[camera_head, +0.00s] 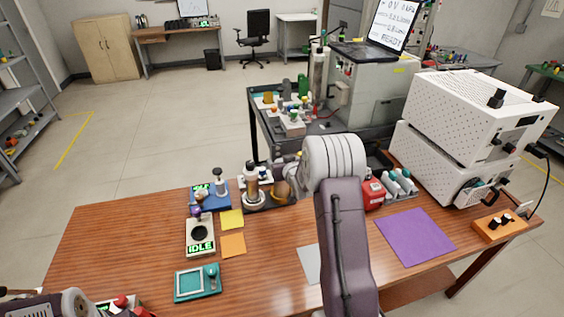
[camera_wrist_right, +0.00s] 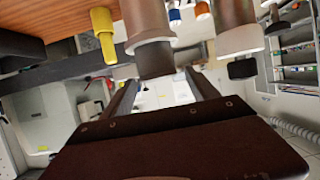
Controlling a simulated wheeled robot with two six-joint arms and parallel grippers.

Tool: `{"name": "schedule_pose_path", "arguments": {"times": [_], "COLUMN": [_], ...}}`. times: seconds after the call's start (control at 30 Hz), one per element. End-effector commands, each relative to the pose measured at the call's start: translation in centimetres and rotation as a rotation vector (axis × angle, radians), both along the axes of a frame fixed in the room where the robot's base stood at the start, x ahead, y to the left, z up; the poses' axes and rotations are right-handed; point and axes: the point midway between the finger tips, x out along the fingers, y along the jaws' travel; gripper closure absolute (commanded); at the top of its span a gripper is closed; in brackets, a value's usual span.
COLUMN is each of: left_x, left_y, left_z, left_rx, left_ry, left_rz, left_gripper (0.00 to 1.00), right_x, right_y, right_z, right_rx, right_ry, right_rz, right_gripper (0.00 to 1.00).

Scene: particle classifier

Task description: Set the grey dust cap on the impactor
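My right arm reaches over the table in the head view, and its gripper (camera_head: 283,184) is beside a cluster of brown-and-grey cylinders (camera_head: 251,186), partly hidden by my wrist. These look like the impactor, but I cannot tell its parts apart. In the right wrist view, which is turned over, the two dark fingers (camera_wrist_right: 163,88) stand apart with no held thing visible between them. A brown cylinder with a pale grey band (camera_wrist_right: 152,45) is at their tips; I cannot tell whether they touch it. I cannot single out the grey dust cap. Only part of my left arm shows, at bottom left.
A blue device (camera_head: 212,199), a white "IDLE" device (camera_head: 199,238) and a teal scale (camera_head: 197,283) stand to the left. A purple mat (camera_head: 416,237) and stacked white instruments (camera_head: 480,120) are at right.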

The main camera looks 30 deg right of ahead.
Motion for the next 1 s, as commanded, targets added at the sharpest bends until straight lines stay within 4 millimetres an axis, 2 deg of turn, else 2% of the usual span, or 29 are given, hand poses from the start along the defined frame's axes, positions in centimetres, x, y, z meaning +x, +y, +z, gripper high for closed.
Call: {"name": "schedule_pose_path", "arguments": {"times": [0.23, 0.37, 0.43, 0.73, 0.9, 1.0], "left_x": [0.0, 0.0, 0.0, 0.0, 0.0, 0.0], "left_y": [0.0, 0.0, 0.0, 0.0, 0.0, 0.0], "left_z": [0.2, 1.9, 1.1, 1.0, 1.1, 1.1], "left_rx": [0.0, 0.0, 0.0, 0.0, 0.0, 0.0], "left_ry": [0.0, 0.0, -0.001, 0.0, 0.0, 0.0], "left_rz": [0.0, 0.0, 0.0, 0.0, 0.0, 0.0], "left_gripper": [0.25, 0.25, 0.25, 0.25, 0.25, 0.25], "right_x": [0.0, 0.0, -1.4, -8.4, -10.4, -10.8], "right_y": [0.0, 0.0, 0.3, 2.0, 2.5, 2.6], "right_z": [0.2, 2.0, 1.9, 4.8, 5.7, 5.8], "right_rx": [0.0, 0.0, 0.0, -0.001, -0.001, -0.001], "right_ry": [0.0, -0.001, 0.001, -0.001, -0.001, -0.001], "right_rz": [0.0, 0.0, -0.001, -0.002, -0.001, -0.001], "right_gripper": [0.32, 0.32, 0.32, 0.32, 0.32, 0.32]}}
